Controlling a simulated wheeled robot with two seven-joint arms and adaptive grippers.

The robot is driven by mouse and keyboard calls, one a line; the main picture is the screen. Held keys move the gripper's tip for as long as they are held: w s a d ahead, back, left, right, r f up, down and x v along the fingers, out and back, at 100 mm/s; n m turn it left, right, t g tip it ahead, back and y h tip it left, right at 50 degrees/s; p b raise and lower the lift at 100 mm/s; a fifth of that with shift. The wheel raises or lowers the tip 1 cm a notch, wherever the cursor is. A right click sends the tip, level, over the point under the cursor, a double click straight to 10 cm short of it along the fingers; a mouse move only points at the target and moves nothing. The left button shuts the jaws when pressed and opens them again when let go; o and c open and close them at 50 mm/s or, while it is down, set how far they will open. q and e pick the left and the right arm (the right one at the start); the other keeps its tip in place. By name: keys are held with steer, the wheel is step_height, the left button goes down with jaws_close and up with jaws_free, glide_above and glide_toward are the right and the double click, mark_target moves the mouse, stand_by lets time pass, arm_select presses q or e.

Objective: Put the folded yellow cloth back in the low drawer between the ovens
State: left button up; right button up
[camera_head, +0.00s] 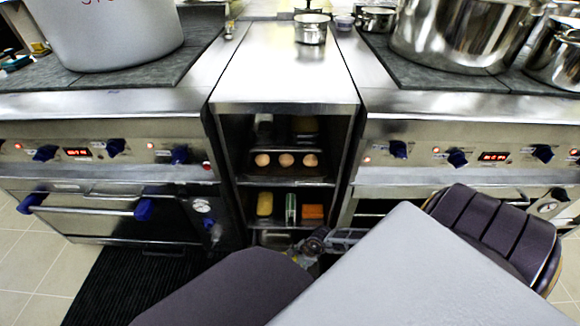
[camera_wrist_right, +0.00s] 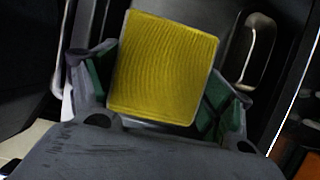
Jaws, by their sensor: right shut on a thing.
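The folded yellow cloth (camera_wrist_right: 165,68) is a flat, ribbed yellow block in the right wrist view. My right gripper (camera_wrist_right: 158,100) is shut on it, with a green-padded finger at each side. In the head view, part of my right gripper (camera_head: 318,243) shows in front of the foot of the cabinet between the ovens, and my own arm links cover the rest. I cannot make out the held cloth there. The low drawer (camera_head: 272,238) shows only as a narrow strip under the bottom shelf; I cannot tell whether it is open. My left gripper is not in view.
The cabinet (camera_head: 285,92) has a tray with three round items (camera_head: 286,160). Below it stand a yellow item (camera_head: 265,204), a green item (camera_head: 291,208) and an orange item (camera_head: 313,211). Ovens flank it; the left oven's handle (camera_head: 85,204) sticks out. A dark mat (camera_head: 135,285) lies on the floor.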

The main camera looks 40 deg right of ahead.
steer(key=shift+f+b, duration=1.35)
steer(key=shift+f, duration=0.95)
steer(key=shift+f+b, duration=0.45)
steer(key=shift+f, duration=0.3)
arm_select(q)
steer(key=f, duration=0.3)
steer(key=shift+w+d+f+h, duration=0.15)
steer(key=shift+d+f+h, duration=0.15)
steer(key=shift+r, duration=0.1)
arm_select(e)
steer(key=shift+f, duration=0.1)
steer(key=shift+f, duration=0.2)
steer(key=shift+f+b, duration=1.2)
steer(key=shift+f, duration=0.35)
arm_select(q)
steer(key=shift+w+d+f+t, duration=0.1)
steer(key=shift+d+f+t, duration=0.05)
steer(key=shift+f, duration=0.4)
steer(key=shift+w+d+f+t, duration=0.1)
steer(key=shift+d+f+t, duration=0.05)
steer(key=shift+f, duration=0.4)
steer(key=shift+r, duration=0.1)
